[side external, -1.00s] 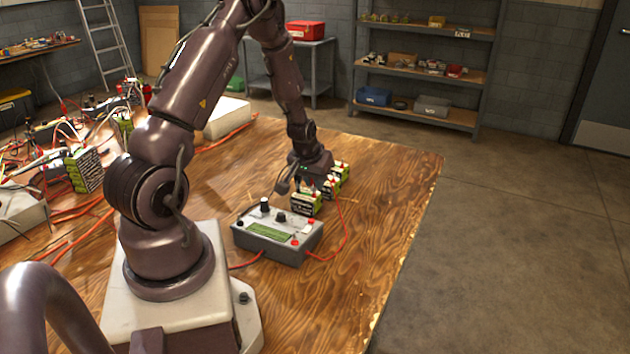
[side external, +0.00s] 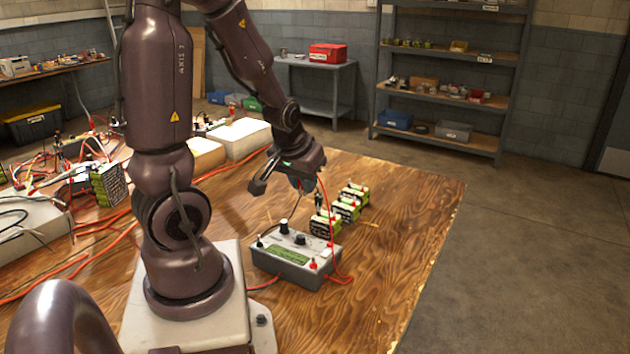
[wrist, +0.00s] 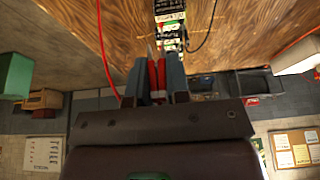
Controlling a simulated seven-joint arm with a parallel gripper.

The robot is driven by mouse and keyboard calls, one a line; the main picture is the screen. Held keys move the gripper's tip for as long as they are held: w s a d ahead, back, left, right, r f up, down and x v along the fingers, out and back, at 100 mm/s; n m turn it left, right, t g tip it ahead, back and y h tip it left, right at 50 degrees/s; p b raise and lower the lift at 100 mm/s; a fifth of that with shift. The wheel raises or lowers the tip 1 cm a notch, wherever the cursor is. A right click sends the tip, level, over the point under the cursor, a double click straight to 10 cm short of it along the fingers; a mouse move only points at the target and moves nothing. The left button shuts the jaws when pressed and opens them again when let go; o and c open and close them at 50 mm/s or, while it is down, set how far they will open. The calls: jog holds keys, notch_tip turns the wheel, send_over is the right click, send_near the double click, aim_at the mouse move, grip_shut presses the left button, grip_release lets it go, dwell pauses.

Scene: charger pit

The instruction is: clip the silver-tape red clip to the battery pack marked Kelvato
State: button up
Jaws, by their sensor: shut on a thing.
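My gripper (wrist: 157,82) is shut on a red clip (wrist: 158,84) in the wrist view. Silver tape cannot be made out on it. In the side view my gripper (side external: 304,184) is raised above the bench, behind the charger, with a red cable (side external: 327,205) running up to it. Three green-and-black battery packs, a near one (side external: 325,225), a middle one (side external: 346,209) and a far one (side external: 355,194), stand in a row beyond the charger. They also show at the top of the wrist view (wrist: 170,20). Their brand names are too small to read.
The grey charger (side external: 293,262) with knobs and a green panel stands in front of the packs. A black clip (side external: 319,202) appears to be at the near pack. Cables and other equipment crowd the bench's left side. The wooden bench (side external: 410,215) is clear to the right.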

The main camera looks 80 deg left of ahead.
jog(key=shift+s+d+r, duration=0.2)
jog(key=shift+s+d, duration=0.05)
jog(key=shift+s, duration=0.05)
jog(key=w+a+n+g, duration=0.7)
jog(key=w+a+n, duration=1.1)
jog(key=w+a, duration=0.3)
jog(key=shift+d+f, duration=0.1)
jog(key=shift+f, duration=2.75)
jog(key=shift+f, duration=3.45)
jog(key=shift+f, duration=0.25)
